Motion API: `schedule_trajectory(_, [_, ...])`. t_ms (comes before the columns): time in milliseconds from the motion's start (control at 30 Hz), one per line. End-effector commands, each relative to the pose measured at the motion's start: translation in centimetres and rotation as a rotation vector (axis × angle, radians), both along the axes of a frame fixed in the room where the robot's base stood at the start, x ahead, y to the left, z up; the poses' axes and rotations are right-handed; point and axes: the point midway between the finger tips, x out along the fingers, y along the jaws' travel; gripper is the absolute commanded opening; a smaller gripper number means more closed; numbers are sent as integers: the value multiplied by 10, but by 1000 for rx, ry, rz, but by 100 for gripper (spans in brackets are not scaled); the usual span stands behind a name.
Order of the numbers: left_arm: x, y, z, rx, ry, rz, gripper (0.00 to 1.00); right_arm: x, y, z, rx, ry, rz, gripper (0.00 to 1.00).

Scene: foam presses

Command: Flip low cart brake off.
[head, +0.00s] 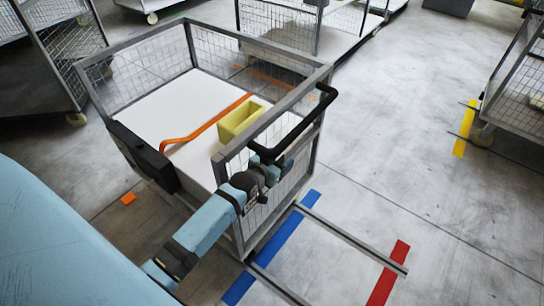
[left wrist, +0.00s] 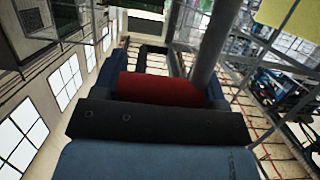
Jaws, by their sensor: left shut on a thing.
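The low cart (head: 150,95) has grey frame rails, mesh sides and a white deck. A black push handle (head: 308,123) sticks out from its near right end. My left gripper (head: 268,168) is at that end, just below the handle's lower end. In the left wrist view a red part (left wrist: 158,88), which looks like the brake lever, sits between my fingers, and the gripper is shut on it. In the head view this part is hidden by my gripper. Whether the brake is on or off cannot be told. My right gripper is not in view.
A yellow open box (head: 240,120) and an orange bar (head: 205,124) are on the deck. Floor rails (head: 350,238) and blue (head: 285,240) and red (head: 388,274) stripes lie near the cart. Another mesh cart (head: 518,95) stands at right. Floor between is clear.

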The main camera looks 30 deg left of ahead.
Motion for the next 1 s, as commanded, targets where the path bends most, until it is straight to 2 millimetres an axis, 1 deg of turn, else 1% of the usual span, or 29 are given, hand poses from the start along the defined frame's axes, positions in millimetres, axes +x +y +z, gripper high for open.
schedule_trajectory(33, [8,-3,1,-3,0,-3,23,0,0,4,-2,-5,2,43])
schedule_trajectory(200, [27,-5,-8,-3,2,-3,23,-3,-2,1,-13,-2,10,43])
schedule_trajectory(333, [40,-6,-14,-1,4,-3,23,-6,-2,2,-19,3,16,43])
schedule_trajectory(500, [52,-7,-21,-1,6,-3,23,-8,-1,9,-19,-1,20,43])
schedule_trajectory(567, [55,-7,-24,-1,12,-3,23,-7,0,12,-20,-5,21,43])
schedule_trajectory(700, [61,-7,-29,5,80,-2,23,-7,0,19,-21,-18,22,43])
schedule_trajectory(1000, [65,-6,-38,10,143,-1,23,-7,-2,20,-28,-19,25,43])
